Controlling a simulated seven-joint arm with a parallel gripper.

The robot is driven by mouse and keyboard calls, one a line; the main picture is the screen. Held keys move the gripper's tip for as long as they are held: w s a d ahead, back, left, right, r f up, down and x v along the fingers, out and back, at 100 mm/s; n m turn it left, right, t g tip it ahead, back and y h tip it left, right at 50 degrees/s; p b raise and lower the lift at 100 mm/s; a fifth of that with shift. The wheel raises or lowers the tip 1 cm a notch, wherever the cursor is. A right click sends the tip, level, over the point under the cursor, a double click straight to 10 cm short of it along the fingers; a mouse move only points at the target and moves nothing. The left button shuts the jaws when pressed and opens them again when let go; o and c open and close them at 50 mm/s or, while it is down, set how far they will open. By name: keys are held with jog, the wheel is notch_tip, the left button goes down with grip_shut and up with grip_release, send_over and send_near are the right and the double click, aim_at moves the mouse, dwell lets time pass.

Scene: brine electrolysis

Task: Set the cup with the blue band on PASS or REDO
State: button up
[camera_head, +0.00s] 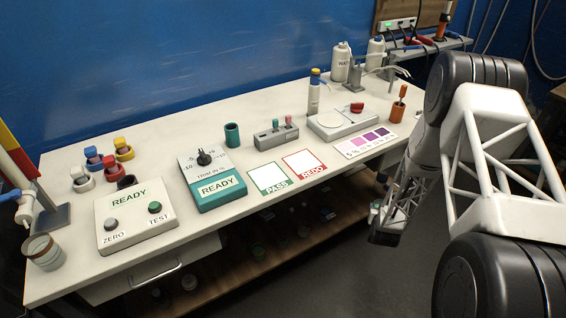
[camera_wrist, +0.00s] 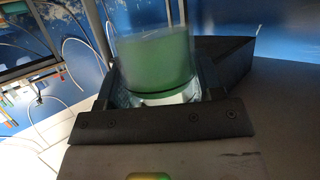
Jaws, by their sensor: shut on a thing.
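My gripper (camera_head: 381,222) hangs low in front of the bench, right of the cards, at the end of my arm. In the wrist view it is shut on a clear cup (camera_wrist: 152,55) with green contents. No blue band can be made out on this cup; the jaws hide part of its lower wall. The green-edged PASS card (camera_head: 268,177) and the red-edged REDO card (camera_head: 305,163) lie side by side near the bench's front edge. Both cards are empty.
The teal READY box (camera_head: 215,190) stands left of PASS. Behind the cards is a grey rack (camera_head: 275,134) with coloured plugs. A purple-shaded chart (camera_head: 365,143) lies right of REDO, and an orange pot (camera_head: 398,110) stands beyond it. The bench's front edge (camera_head: 240,212) lies before the cards.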

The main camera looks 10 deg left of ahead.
jog(key=shift+y, duration=0.3)
jog(key=r, duration=0.4)
jog(key=w+d+r, duration=0.1)
jog(key=r, duration=0.2)
jog(key=w+r, duration=0.1)
jog(key=r, duration=0.3)
jog(key=shift+w+d+r, duration=0.15)
jog(key=shift+d+r, duration=0.05)
jog(key=shift+r, duration=0.1)
jog(key=s+a+r+n+y, duration=0.1)
jog(key=s+a+r, duration=0.1)
jog(key=r, duration=0.7)
jog(key=s+a+r+n+y, duration=0.1)
jog(key=a+r, duration=0.1)
jog(key=r, duration=0.7)
jog(key=s+a+r+n+g+y, duration=0.2)
jog(key=s+a+n+y, duration=0.1)
jog(key=s+a, duration=1)
jog(key=s+a+r+n+g+y, duration=0.1)
jog(key=s+a+r+n+y, duration=0.2)
jog(key=s+a, duration=1.1)
jog(key=shift+a+n+g+y, duration=0.4)
jog(key=shift+a+n, duration=0.05)
jog(key=shift+n, duration=0.05)
jog(key=shift+w, duration=0.15)
